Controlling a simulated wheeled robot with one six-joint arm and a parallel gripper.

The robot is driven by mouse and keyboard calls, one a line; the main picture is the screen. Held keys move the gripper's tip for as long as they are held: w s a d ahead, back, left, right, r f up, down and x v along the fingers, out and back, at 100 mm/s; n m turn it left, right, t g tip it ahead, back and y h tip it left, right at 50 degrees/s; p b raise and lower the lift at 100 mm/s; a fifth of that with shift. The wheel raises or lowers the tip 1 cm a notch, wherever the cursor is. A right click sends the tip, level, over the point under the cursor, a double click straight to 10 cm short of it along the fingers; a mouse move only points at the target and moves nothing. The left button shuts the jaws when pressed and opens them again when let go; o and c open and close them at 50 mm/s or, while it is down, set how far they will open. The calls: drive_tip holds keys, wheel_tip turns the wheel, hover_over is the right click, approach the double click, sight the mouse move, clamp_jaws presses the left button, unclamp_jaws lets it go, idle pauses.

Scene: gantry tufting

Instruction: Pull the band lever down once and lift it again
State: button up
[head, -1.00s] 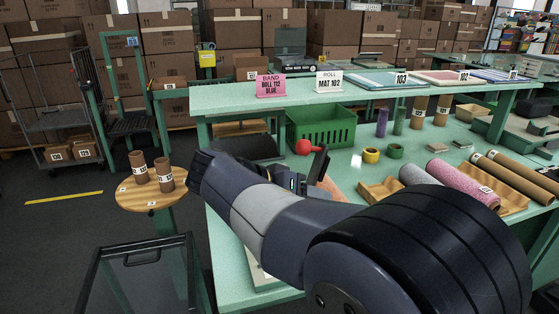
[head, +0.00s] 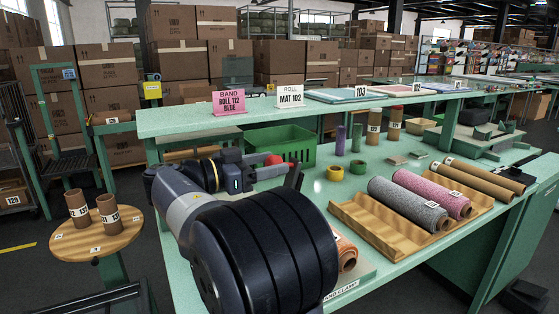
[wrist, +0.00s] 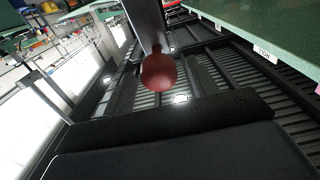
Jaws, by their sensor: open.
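The band lever shows as a round red knob (head: 273,160) above the green bench, behind my arm. In the wrist view the red knob (wrist: 158,73) hangs near the middle, at the end of a flat grey bar (wrist: 147,25). My gripper (head: 281,169) is open, with its fingers at the knob. The knob appears between or just behind the fingers; I cannot tell whether they touch it. My arm hides the lever's base. An orange-brown roll (head: 346,252) lies partly hidden near a "band clamp" label (head: 341,291).
A pink "BAND ROLL 112 BLUE" sign (head: 229,101) and a white "MAT 102" sign (head: 290,97) stand on the raised shelf (head: 190,122). A green crate (head: 298,151) is behind the knob. A wooden rack (head: 352,217) holds rolls at right. A round table (head: 70,246) stands at left.

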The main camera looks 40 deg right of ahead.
drive_tip(key=shift+x, duration=1.55)
drive_tip(key=shift+c, duration=0.2)
clamp_jaws()
